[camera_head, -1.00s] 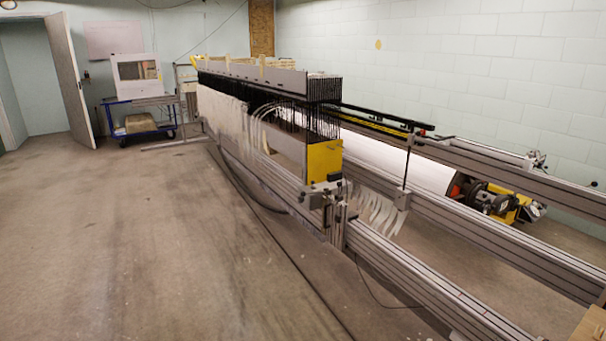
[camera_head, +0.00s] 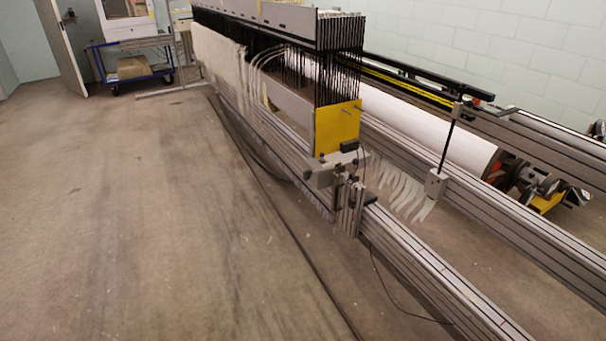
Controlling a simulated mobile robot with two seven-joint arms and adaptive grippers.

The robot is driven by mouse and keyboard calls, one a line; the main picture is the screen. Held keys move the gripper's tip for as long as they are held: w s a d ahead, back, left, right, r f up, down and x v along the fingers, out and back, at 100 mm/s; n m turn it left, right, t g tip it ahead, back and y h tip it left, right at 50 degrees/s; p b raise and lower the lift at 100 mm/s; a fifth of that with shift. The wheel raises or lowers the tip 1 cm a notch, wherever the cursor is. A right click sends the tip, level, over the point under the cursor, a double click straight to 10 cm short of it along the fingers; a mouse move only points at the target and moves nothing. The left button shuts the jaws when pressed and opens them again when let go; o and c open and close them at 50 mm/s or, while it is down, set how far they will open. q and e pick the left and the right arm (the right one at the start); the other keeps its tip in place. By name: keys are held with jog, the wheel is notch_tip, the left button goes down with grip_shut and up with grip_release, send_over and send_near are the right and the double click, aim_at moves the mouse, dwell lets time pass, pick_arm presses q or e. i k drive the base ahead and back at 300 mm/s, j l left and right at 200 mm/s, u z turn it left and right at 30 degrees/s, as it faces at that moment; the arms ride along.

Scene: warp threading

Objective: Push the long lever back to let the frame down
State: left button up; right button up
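A long machine frame of grey metal rails (camera_head: 440,275) runs from the back left to the front right. I cannot tell which of these is the long lever. A raised unit with many dark vertical wires (camera_head: 340,80) and a yellow end plate (camera_head: 337,127) sits on the frame. Neither of my grippers is in view.
A white roll (camera_head: 440,133) lies between the rails, with dark and yellow parts (camera_head: 540,190) at its right end. White strips (camera_head: 400,190) hang beside the near rail. A blue cart (camera_head: 130,68) stands at the back left. The floor (camera_head: 150,220) at left is open.

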aim_at(309, 172)
jog(key=i+j, duration=0.3)
jog(key=i, duration=0.15)
jog(key=i+j+u, duration=0.1)
jog(key=i+j, duration=0.2)
jog(key=i, duration=0.1)
